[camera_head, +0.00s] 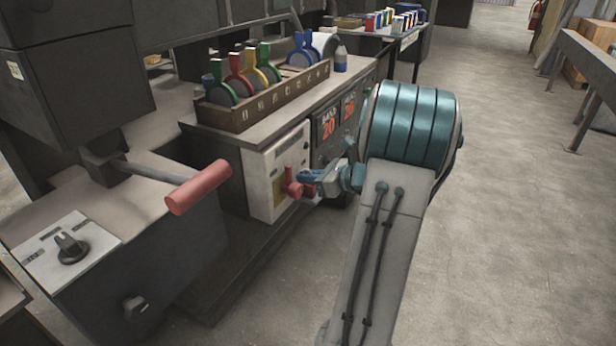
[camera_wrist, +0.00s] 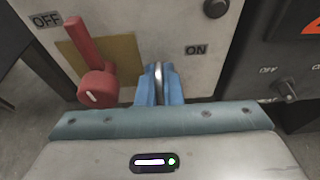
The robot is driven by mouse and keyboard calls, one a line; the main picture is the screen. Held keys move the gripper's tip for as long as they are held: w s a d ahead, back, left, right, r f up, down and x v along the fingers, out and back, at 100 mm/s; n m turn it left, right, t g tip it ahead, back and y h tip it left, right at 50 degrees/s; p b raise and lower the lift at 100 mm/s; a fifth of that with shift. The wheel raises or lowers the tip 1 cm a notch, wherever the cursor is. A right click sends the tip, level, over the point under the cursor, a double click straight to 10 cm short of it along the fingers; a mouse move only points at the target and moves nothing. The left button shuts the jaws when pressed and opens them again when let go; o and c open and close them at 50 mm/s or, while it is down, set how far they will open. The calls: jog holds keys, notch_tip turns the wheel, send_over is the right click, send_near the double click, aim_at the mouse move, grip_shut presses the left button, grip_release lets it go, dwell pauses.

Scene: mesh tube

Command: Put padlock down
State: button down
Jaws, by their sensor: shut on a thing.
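My gripper (camera_head: 309,182) is in front of the white switch panel (camera_head: 279,160), with its blue fingers close to the panel face. In the wrist view the fingers are shut on a narrow, curved grey metal piece (camera_wrist: 158,74), which looks like the padlock's shackle. The padlock's body is hidden, so I cannot tell its colour or whether it touches the panel. A red lever (camera_wrist: 97,85) on the panel is left of my fingers and points up towards the OFF label (camera_wrist: 46,20). The ON label (camera_wrist: 196,50) is to the right.
A wooden rack (camera_head: 262,105) with several coloured round-bodied things stands on the bench above the panel. A red-handled lever (camera_head: 198,187) juts out at left. A grey box with a rotary knob (camera_head: 72,246) is at lower left. The floor (camera_head: 500,220) at right is clear.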

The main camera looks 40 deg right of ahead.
jog(key=c, duration=1.6)
grip_release()
jog(key=shift+r, duration=0.15)
jog(key=p+v, duration=0.3)
jog(key=v, duration=0.9)
jog(key=shift+a+p, duration=0.1)
jog(key=shift+p, duration=0.2)
